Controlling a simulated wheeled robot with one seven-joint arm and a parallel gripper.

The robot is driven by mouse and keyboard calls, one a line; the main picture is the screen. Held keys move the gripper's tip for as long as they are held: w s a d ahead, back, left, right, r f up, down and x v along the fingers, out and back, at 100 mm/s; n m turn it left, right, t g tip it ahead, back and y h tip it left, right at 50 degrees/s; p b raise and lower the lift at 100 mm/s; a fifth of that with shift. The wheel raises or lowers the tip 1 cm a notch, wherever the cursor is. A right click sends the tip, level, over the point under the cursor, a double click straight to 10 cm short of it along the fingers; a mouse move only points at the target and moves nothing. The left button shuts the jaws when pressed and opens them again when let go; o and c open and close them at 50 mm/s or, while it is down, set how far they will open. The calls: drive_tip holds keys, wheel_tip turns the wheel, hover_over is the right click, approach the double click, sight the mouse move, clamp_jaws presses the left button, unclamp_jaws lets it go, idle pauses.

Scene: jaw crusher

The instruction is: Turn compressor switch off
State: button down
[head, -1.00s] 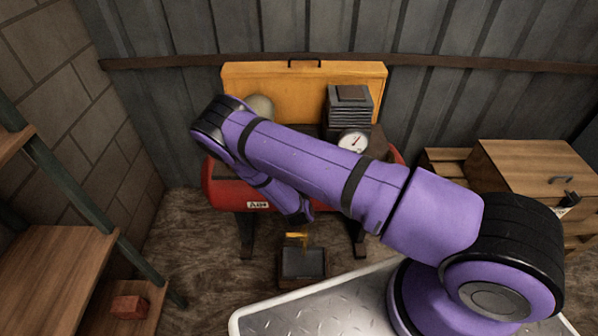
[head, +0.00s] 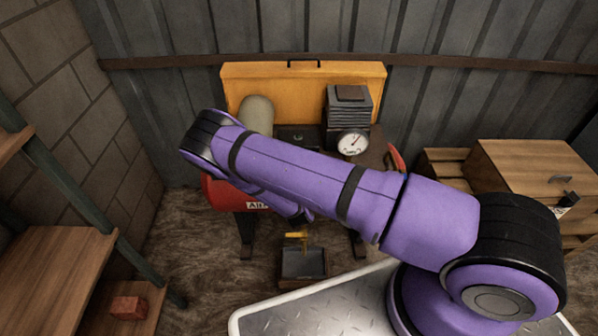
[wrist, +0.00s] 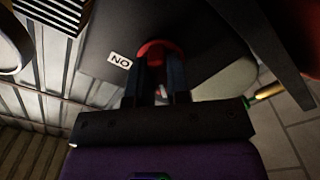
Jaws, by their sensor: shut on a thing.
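The compressor's red tank (head: 222,195) shows at the back in the head view, partly behind my purple arm. A round red part (wrist: 157,46), which looks like the switch, sits on a dark box (wrist: 112,40) in the wrist view. An upside-down label reading "ON" (wrist: 120,61) is beside it. My gripper (wrist: 161,68) is shut on the red part, with one dark finger at each side. The fingers hide much of it, so its exact setting is unclear. In the head view my arm hides the switch and the fingers.
A pressure gauge (head: 352,142) and a finned block (head: 348,104) stand on the compressor, before a yellow panel (head: 310,80). A dark open box (head: 304,263) is on the floor in front. Wooden shelves (head: 50,262) are left, a wooden cabinet (head: 535,165) right.

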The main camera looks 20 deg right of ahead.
drive_tip(key=shift+f, duration=0.1)
drive_tip(key=c, duration=1.1)
unclamp_jaws()
drive_tip(key=shift+s, duration=0.1)
drive_tip(key=v, duration=1)
drive_tip(key=shift+s+a, duration=0.15)
drive_tip(key=shift+s, duration=0.2)
drive_tip(key=shift+w, duration=0.1)
